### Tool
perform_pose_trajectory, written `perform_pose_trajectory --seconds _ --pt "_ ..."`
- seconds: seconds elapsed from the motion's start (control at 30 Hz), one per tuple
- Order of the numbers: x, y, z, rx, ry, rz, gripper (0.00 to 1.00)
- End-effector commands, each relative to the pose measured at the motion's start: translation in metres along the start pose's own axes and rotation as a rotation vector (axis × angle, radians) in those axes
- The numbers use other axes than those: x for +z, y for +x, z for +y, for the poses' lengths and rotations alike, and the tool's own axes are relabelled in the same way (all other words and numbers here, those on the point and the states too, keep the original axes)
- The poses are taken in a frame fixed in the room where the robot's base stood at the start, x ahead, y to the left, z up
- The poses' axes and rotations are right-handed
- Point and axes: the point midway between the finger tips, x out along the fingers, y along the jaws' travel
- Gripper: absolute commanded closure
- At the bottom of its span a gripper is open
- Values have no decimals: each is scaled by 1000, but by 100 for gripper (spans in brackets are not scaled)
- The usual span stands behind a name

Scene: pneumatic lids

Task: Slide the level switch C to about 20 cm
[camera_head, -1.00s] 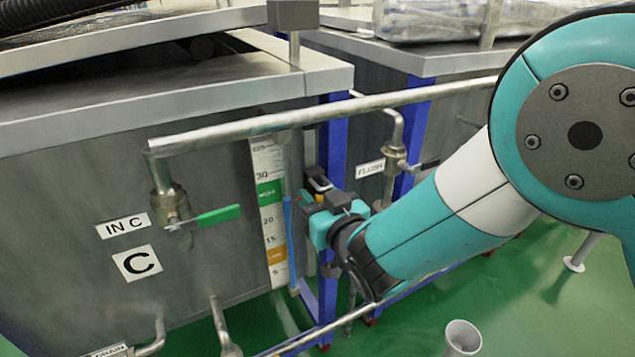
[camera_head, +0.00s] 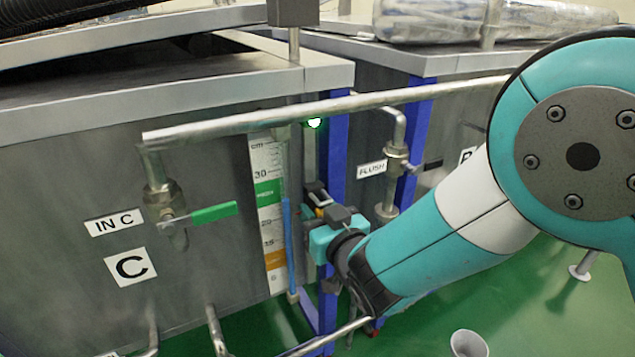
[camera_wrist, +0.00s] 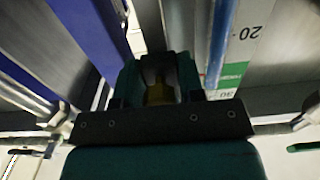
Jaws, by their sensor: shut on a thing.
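My gripper (camera_head: 317,198) is at the right of tank C's level scale (camera_head: 269,205), next to the blue level column (camera_head: 289,245). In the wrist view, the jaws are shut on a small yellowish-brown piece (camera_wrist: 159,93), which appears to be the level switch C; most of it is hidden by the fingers. In the head view, my gripper is roughly level with the scale's green band, between the 30 and 20 marks. The scale also shows in the wrist view (camera_wrist: 250,45), upside down. The exact height of the switch is hard to read.
A blue post (camera_head: 335,150) is close behind my gripper. A FLUSH valve (camera_head: 397,158) is to the right.

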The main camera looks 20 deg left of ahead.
Motion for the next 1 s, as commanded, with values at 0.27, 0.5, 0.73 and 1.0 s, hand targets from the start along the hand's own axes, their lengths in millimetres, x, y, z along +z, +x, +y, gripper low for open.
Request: perform_pose_trajectory --seconds 0.27,0.5,0.73,1.0 --pt "13 -1 0 1 0 -9 92" --pt "20 -1 0 1 0 -9 92" --pt "22 -1 0 1 0 -9 92" --pt "21 -1 0 0 0 -5 46"
